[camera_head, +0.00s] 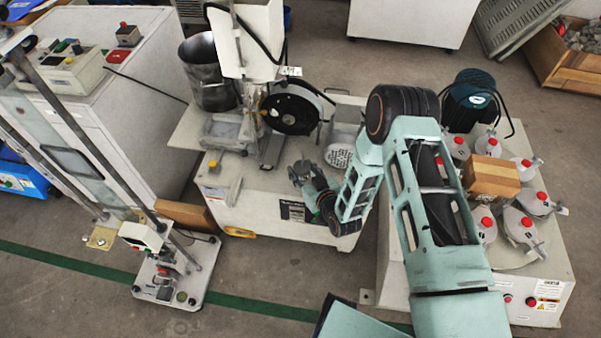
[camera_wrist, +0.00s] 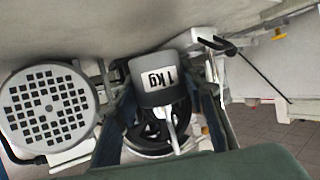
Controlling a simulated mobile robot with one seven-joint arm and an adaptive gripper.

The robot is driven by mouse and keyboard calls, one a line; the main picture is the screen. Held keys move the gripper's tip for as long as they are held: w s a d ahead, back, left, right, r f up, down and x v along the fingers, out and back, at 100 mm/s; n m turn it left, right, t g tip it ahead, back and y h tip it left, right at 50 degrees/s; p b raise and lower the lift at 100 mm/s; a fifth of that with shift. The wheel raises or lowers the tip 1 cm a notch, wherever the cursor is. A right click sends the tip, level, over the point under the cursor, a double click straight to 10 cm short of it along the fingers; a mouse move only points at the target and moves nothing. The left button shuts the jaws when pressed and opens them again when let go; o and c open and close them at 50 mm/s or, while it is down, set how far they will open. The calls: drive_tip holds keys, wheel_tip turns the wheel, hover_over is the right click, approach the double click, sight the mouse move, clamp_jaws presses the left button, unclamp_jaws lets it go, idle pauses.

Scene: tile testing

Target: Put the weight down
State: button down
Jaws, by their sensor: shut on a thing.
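The weight (camera_wrist: 156,78) is a dark grey cylinder with a pale label reading "1kg" upside down in the wrist view. A thin light rod (camera_wrist: 171,128) shows below it there. My gripper (camera_head: 303,172) is shut on the weight and hangs above the white machine base in the head view. In the wrist view, blue-grey finger parts show on both sides of the weight. The exact contact is hard to see. I cannot make out the weight clearly in the head view.
A machine with a black wheel (camera_head: 291,112) stands behind my gripper. A round perforated cover (camera_head: 340,156) is close on its right. A metal pot (camera_head: 205,72) stands at the back left. A slim test stand (camera_head: 170,279) is front left.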

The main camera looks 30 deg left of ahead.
sight(302, 175)
drive_tip(key=shift+w+a+f, duration=0.15)
drive_tip(key=shift+w, duration=0.15)
drive_tip(key=shift+w+f+b, duration=0.1)
drive_tip(key=shift+f+b, duration=0.25)
drive_tip(key=shift+f, duration=1.25)
drive_tip(key=shift+f, duration=0.2)
drive_tip(key=c, duration=1.2)
unclamp_jaws()
